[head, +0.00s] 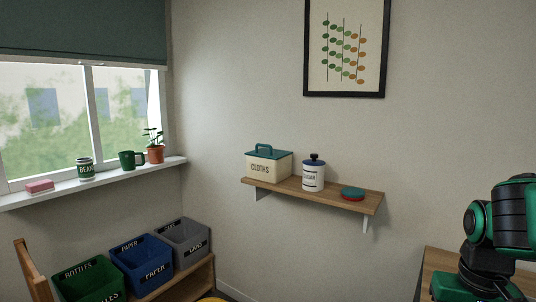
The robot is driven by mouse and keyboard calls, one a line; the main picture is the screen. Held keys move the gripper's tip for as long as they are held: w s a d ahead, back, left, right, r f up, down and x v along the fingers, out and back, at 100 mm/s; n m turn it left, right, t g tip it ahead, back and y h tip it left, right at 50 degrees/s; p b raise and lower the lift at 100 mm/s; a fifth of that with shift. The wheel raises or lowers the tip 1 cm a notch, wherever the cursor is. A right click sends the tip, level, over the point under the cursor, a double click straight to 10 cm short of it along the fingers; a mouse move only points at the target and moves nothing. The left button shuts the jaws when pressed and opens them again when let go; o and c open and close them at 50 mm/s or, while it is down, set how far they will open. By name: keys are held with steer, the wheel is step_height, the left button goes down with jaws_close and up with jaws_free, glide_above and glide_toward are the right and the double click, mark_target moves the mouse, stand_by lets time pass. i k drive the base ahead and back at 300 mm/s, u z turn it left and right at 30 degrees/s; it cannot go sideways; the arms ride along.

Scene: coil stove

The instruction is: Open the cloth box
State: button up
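The cloth box (261,167) is cream with dark "CLOTHS" lettering and stands upright at the left end of the wall shelf (330,196). Its teal lid (270,153), with a raised handle on top, sits closed on the box. Green and black links of my arm show at the right edge of the head view, well apart from the shelf. My gripper is not in view.
A white sugar jar (313,177) stands right of the box; a low red and teal dish (352,194) lies further right. A can, green mug, potted plant and pink block line the windowsill (110,179). Labelled bins (145,262) stand below; a wooden surface (440,262) is lower right.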

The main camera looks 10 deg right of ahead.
mark_target(266, 152)
steer(key=u, duration=0.3)
steer(key=i, duration=0.5)
steer(key=u, duration=0.5)
steer(key=i, duration=1.15)
steer(key=z, duration=0.55)
